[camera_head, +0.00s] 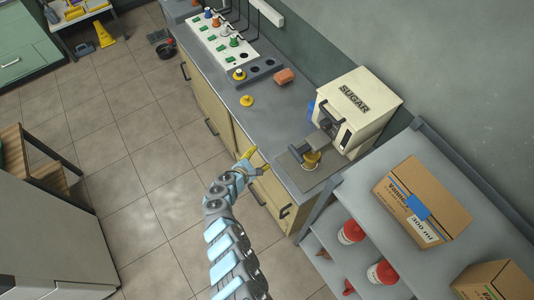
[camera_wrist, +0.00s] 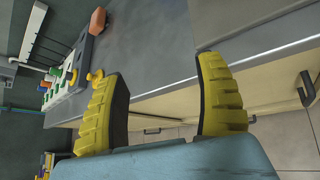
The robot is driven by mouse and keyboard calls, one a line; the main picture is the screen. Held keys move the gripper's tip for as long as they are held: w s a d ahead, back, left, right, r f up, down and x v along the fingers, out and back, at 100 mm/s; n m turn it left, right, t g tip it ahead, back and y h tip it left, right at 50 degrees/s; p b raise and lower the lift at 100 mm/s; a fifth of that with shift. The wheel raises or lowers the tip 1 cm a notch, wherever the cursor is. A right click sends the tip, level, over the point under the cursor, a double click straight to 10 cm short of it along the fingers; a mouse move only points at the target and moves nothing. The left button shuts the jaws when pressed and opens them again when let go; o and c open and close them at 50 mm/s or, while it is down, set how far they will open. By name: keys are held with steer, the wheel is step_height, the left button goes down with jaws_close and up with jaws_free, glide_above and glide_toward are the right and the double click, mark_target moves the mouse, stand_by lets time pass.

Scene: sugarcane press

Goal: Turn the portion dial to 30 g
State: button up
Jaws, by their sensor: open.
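The cream sugar machine (camera_head: 360,108), marked SUGAR, stands on the right end of the grey counter in the head view. A dark handle or spout part sticks out of its front, over a round yellowish piece (camera_head: 312,160) on a dark plate. The portion dial and its setting cannot be made out. My gripper (camera_head: 255,160) is open and empty, beside the counter's front edge and left of the machine. In the wrist view its two yellow fingers (camera_wrist: 164,105) are wide apart, with the counter edge behind them. The machine is not in the wrist view.
The counter (camera_head: 268,118) carries a yellow knob-like piece (camera_head: 247,100), an orange-brown block (camera_head: 285,77) and a white panel (camera_head: 222,40) with coloured parts. A shelf (camera_head: 375,225) with a cardboard box (camera_head: 421,200) stands at the right. The tiled floor left of my arm is clear.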

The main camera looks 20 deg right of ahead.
steer(key=w+a+f+t+y, duration=0.1)
steer(key=a+f+y, duration=0.2)
steer(key=a, duration=0.2)
steer(key=shift+w+f, duration=0.35)
steer(key=shift+f, duration=0.05)
